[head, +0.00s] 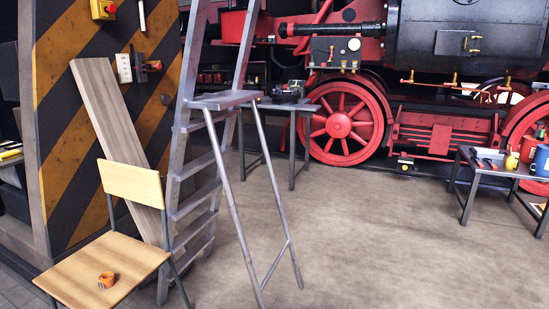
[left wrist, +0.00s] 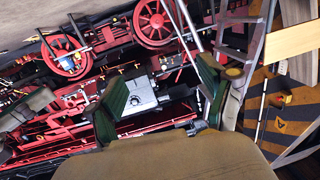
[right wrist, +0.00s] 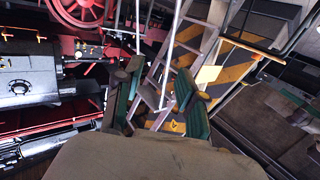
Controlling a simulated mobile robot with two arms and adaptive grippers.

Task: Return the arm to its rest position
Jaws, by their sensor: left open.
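Neither of my arms shows in the head view. In the left wrist view my left gripper (left wrist: 160,82) is open, its two green-padded fingers wide apart with nothing between them. Behind it are the red and black locomotive and part of the stepladder, apart from the fingers. In the right wrist view my right gripper (right wrist: 157,78) is also open and empty, its fingers somewhat closer together. The grey stepladder (right wrist: 166,65) shows behind its fingers, with striped panels beyond. Both wrist views are strongly tilted.
A wooden chair (head: 135,183) with a small orange object (head: 107,280) stands at front left. The stepladder (head: 224,99) stands behind it, near a leaning plank (head: 108,115). A locomotive (head: 340,124) fills the back. A small table (head: 466,152) is at right. The middle floor is clear.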

